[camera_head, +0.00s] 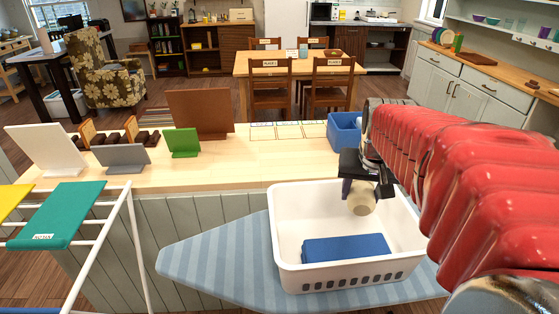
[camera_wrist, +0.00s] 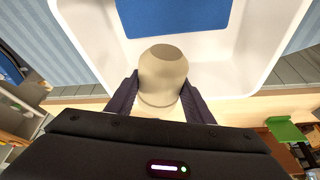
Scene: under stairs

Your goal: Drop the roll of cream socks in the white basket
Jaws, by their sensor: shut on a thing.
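The roll of cream socks (camera_head: 361,199) is in my gripper (camera_head: 362,184), which is shut on it. In the wrist view the cream roll (camera_wrist: 162,76) sits between the two dark fingers of my gripper (camera_wrist: 161,96). The white basket (camera_head: 293,212) stands on the blue striped ironing board. The roll is over the back right part of the basket's opening, near its back rim. A folded blue cloth (camera_head: 346,248) lies in the basket. The basket's white wall also shows in the wrist view (camera_wrist: 100,50).
The ironing board (camera_head: 215,262) extends left of the basket. Behind it is a wooden counter (camera_head: 235,161) with stands and a blue bin (camera_head: 343,131). A drying rack with a teal cloth (camera_head: 62,214) stands at the left.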

